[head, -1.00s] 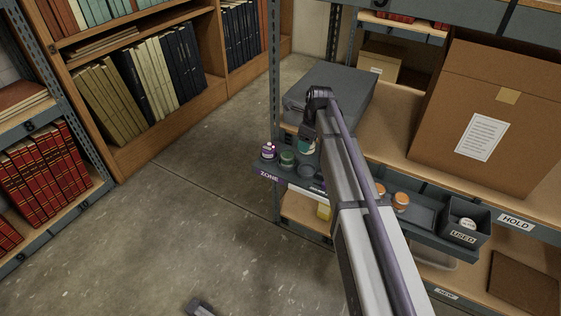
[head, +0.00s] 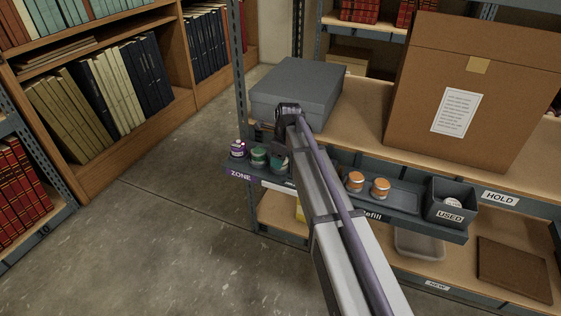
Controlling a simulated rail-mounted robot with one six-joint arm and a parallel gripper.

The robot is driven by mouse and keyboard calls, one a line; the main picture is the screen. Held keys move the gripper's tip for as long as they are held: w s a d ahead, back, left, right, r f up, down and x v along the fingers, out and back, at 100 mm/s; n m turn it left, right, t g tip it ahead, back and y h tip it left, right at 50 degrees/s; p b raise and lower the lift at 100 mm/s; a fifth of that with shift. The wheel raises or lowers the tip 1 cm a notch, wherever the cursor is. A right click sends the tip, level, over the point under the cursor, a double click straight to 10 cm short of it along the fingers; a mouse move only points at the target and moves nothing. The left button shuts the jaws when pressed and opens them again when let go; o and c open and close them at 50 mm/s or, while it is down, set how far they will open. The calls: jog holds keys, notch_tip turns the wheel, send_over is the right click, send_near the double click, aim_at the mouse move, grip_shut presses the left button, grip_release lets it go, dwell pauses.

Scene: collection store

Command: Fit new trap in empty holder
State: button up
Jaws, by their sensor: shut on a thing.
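My gripper (head: 281,150) is partly hidden behind my own wrist and arm. It is shut on a teal-topped trap (head: 279,163), which shows at the left edge of my arm. The trap is at the third place on the ZONE tray (head: 240,174), right of a purple trap (head: 237,149) and a green trap (head: 258,157). It overlaps the holder there in the picture; whether it is seated or just above cannot be told. Two orange traps (head: 355,182) (head: 380,188) stand on the Refill tray (head: 405,200), right of my arm.
A dark USED bin (head: 449,220) with a pale round item inside stands right of the refill tray. A grey box (head: 295,88) and a large cardboard box (head: 450,120) stand on the shelf behind. A clear tub (head: 420,243) is below. The floor at left is open.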

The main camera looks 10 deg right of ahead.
aim_at(286, 160)
jog(key=shift+f+b, duration=0.4)
jog(key=shift+b, duration=0.05)
jog(key=o, duration=0.9)
jog(key=shift+r, duration=0.1)
notch_tip(286, 160, up, 13)
jog(key=s+d+p, duration=0.1)
jog(key=p, duration=1.2)
jog(key=shift+d, duration=0.25)
jog(key=s+a+n+g+h, duration=0.1)
jog(key=s+n, duration=2.4)
jog(key=s, duration=0.1)
jog(key=shift+a+f, duration=0.3)
